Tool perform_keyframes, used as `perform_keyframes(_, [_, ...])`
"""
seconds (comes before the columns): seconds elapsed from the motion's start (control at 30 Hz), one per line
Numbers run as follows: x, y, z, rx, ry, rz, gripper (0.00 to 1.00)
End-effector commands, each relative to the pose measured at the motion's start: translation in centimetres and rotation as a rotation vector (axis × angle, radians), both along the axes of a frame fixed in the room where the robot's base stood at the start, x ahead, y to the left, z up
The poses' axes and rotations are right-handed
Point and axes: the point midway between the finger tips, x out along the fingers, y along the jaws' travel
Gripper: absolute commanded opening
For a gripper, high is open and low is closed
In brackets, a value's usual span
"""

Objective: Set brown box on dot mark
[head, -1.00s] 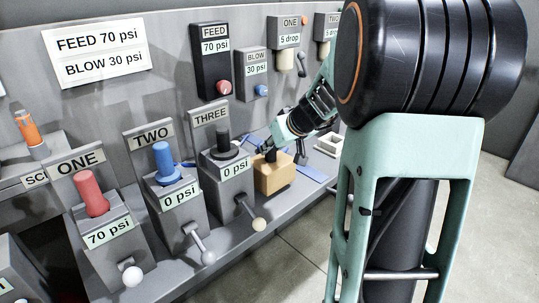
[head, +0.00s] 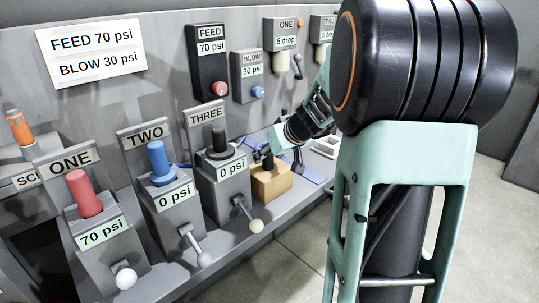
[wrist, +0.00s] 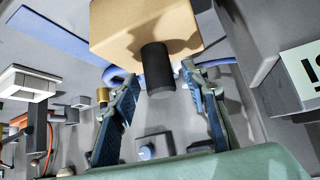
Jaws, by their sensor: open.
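The brown box (head: 271,187) sits on the grey bench to the right of the station labelled THREE. A short black cylindrical knob (wrist: 157,70) stands out from the box, which also shows at the top of the wrist view (wrist: 130,25). My gripper (wrist: 160,80) is open, its two fingers apart with the knob between or just beyond their tips. I cannot tell whether they touch it. In the head view my gripper (head: 261,153) is just above the box. I cannot make out the dot mark in either view.
Stations ONE (head: 90,220), TWO (head: 170,195) and THREE (head: 222,172), with levers in front, stand left of the box. A blue strip (head: 308,175) and a pale square frame (head: 326,147) lie to its right. A panel wall rises behind.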

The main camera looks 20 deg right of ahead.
Motion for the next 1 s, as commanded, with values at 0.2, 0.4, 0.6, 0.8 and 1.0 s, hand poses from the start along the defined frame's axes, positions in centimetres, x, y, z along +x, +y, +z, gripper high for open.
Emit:
perform_keyframes(0.2, [-0.5,-0.1,0.9,-0.002,-0.002,-0.001,0.41])
perform_keyframes(0.4, [-3.0,-0.4,3.7,-0.003,-0.005,-0.002,0.41])
perform_keyframes(0.6, [-5.8,-0.7,6.5,-0.002,-0.004,-0.001,0.41])
perform_keyframes(0.8, [-7.7,-0.8,8.4,-0.001,-0.002,-0.001,0.41])
perform_keyframes(1.0, [-8.4,-0.9,8.9,0.0,0.001,0.0,0.41])
